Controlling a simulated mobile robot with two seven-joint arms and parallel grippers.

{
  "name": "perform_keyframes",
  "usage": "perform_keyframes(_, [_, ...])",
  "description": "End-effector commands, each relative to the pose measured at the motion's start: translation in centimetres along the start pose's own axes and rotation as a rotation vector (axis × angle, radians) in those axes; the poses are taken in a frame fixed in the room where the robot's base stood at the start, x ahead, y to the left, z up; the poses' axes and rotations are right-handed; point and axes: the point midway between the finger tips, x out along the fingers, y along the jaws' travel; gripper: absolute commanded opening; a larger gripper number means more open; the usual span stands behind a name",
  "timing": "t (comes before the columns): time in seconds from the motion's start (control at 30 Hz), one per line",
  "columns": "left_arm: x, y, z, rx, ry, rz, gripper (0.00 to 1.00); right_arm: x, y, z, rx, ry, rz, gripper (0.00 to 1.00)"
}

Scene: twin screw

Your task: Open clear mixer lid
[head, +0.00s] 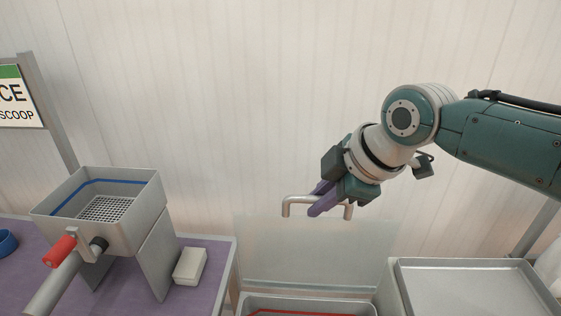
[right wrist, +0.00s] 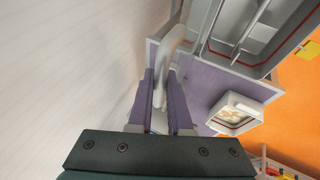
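The clear mixer lid (head: 315,252) stands raised, roughly upright, at the back of the mixer (head: 262,303) in the head view. Its metal bar handle (head: 297,199) runs along the lid's top edge. My right gripper (head: 322,198) is at the handle, with one purple finger on each side of the bar. In the right wrist view the handle (right wrist: 172,45) passes between the close-set fingers (right wrist: 160,88), which look shut on it. The mixer's opening shows below the lid with a red line inside, cut off by the lower frame edge. My left gripper is not in view.
A metal hopper (head: 140,215) with a grate and a red-handled lever (head: 59,251) stands on the purple counter (head: 212,262) at left. A metal tray (head: 470,287) is at right. The pale wall is close behind.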

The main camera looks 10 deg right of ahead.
Motion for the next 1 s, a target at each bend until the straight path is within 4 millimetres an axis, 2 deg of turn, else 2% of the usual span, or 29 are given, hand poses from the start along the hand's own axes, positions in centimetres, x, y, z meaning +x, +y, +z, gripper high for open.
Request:
perform_keyframes(0.03, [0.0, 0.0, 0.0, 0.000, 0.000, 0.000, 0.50, 0.0, 0.0, -0.1, -0.001, 0.002, -0.001, 0.20])
perform_keyframes(0.27, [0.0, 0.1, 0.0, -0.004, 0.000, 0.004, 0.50, 0.0, -0.1, -0.1, 0.000, 0.001, -0.001, 0.46])
perform_keyframes(0.53, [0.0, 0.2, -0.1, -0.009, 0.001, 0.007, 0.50, -0.1, 0.0, 0.0, 0.000, 0.000, -0.001, 0.47])
perform_keyframes(0.67, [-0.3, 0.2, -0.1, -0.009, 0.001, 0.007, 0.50, -0.8, 0.0, 0.0, -0.001, 0.000, -0.001, 0.47])
perform_keyframes(1.0, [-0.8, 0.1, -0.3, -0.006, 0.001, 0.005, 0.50, -5.7, 0.0, 0.0, -0.003, 0.000, 0.001, 0.47])
